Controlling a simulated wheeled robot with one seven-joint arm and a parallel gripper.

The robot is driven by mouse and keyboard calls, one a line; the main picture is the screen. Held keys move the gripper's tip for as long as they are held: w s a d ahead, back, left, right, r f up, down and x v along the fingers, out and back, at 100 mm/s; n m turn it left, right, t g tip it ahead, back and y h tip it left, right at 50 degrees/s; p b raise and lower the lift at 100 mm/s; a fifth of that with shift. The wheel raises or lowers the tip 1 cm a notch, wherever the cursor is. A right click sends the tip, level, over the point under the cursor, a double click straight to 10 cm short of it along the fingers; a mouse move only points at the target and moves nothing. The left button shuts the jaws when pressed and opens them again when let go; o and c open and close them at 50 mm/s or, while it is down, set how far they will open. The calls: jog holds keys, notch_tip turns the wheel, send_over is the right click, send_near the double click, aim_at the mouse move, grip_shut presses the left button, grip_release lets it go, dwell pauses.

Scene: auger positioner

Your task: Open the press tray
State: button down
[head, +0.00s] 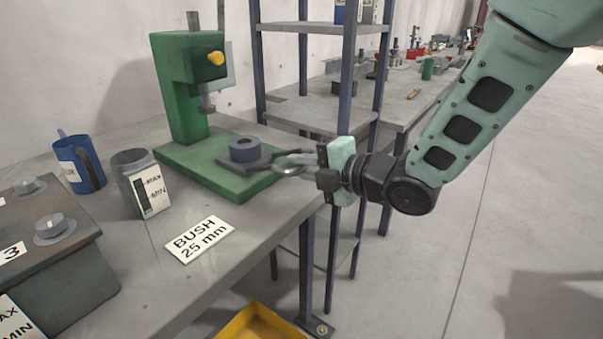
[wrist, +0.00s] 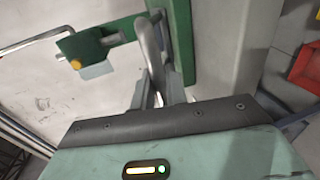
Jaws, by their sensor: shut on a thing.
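The green press (head: 178,95) stands on the grey bench. Its dark flat press tray (head: 265,161) lies over the green base and carries a dark blue-grey ring-shaped bush (head: 244,150). A grey looped handle (head: 290,154) sticks out from the tray's right side. My gripper (head: 303,165) reaches in from the right and is shut on this handle. The wrist view shows a curved grey bar (wrist: 148,45), which looks like the handle, between my gripper's fingers (wrist: 160,92). The fingers hide part of the handle. How far the tray is out is hard to tell.
A blue mug (head: 82,162), a grey cup (head: 130,165) and a "BUSH 25 mm" card (head: 199,239) are on the bench left of and before the press. A dark blue shelf rack (head: 345,80) stands behind my gripper. A yellow bin (head: 245,325) is below. Open floor lies right.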

jog(key=shift+s, duration=0.1)
jog(key=c, duration=1.5)
grip_release()
jog(key=shift+d, duration=0.1)
jog(key=shift+b+v, duration=5.15)
jog(key=shift+v, duration=3.5)
